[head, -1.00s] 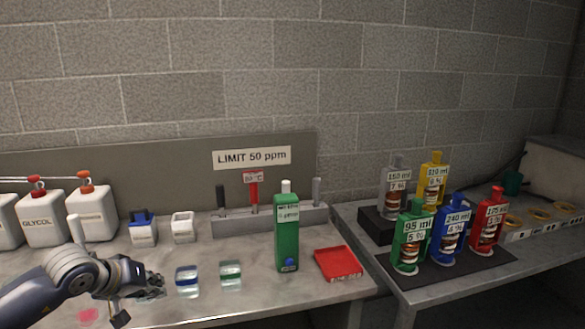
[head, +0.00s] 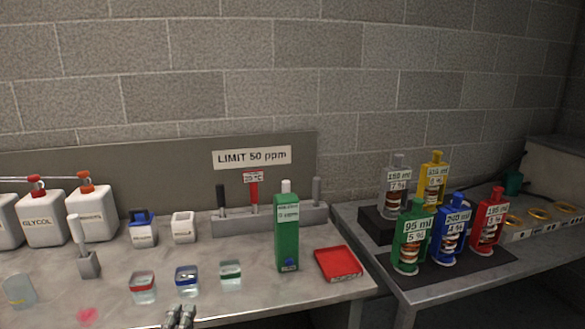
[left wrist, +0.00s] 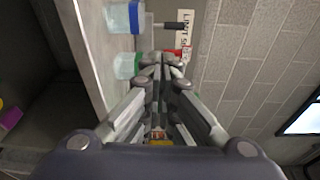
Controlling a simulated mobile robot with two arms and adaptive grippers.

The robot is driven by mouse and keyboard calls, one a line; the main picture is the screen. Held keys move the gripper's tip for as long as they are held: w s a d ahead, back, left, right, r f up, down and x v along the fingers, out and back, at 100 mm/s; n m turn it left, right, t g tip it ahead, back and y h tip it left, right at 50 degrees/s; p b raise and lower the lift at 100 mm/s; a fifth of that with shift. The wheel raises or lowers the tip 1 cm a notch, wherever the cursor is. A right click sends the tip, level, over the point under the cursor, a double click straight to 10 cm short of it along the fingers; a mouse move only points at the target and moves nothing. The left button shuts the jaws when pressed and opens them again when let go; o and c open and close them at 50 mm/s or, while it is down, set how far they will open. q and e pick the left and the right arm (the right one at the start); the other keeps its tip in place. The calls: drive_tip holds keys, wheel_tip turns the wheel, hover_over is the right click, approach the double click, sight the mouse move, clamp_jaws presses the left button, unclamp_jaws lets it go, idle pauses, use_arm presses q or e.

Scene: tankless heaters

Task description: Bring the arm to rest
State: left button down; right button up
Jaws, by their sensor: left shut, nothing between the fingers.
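My left gripper (head: 180,316) shows at the bottom edge of the head view, in front of the table's front edge. Its fingers are together with nothing between them; in the left wrist view the closed fingers (left wrist: 162,70) point toward the bench and back panel. The rest of my left arm is out of the head view. Just beyond the gripper stand small clear jars with a red band (head: 143,287), a blue band (head: 187,279) and a green band (head: 230,274). My right gripper is not in view.
White jugs (head: 43,219) stand at the back left. A grey block with a white handle (head: 88,263) stands at left.

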use_arm(q)
drive_tip(key=s+a+f+n+g+y, duration=0.1)
drive_tip(key=s+a+f+n+g, duration=0.1)
drive_tip(key=s+f+n+g, duration=0.85)
drive_tip(key=s+d+f+n+g+h, duration=0.1)
drive_tip(key=s+d+f+n+g, duration=0.15)
drive_tip(key=s+f, duration=0.45)
drive_tip(key=s+d+f+n+g+h, duration=0.1)
drive_tip(key=s+f+n, duration=0.3)
drive_tip(key=s, duration=0.5)
wheel_tip(320, 180, down, 25)
drive_tip(key=s+m+g+p, duration=0.1)
drive_tip(key=g+p, duration=0.1)
drive_tip(key=s+a+f, duration=0.3)
drive_tip(key=s+f, duration=1.2)
drive_tip(key=s, duration=0.2)
drive_tip(key=shift+a+f+m+g+p, duration=0.2)
drive_tip(key=shift+m+g+p, duration=0.1)
drive_tip(key=shift+g+p, duration=0.15)
drive_tip(key=shift+s, duration=0.1)
